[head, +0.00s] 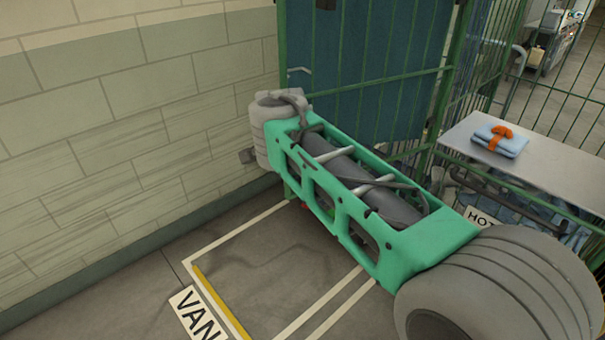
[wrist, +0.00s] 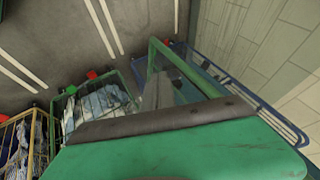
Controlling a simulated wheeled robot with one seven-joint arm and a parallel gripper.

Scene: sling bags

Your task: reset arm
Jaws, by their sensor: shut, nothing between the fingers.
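My arm, with a teal open-frame link and grey rounded joints, reaches across the middle of the head view from the lower right towards the wall. My gripper is hidden there behind the arm. In the wrist view its green body with a dark grey edge fills the bottom, and my gripper (wrist: 156,46) looks shut, with nothing seen held in it. Below it are a green wire basket (wrist: 56,106) holding pale blue and white cloth bundles (wrist: 100,103) and a blue wire basket (wrist: 262,108).
A pale block wall (head: 120,140) stands left. A green mesh fence (head: 440,90) with a blue panel (head: 375,60) stands behind. A grey table (head: 560,165) at right bears a folded blue bundle (head: 497,143) with an orange strap. A VAN sign (head: 196,316) lies on open floor. A yellow basket (wrist: 30,118) is left.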

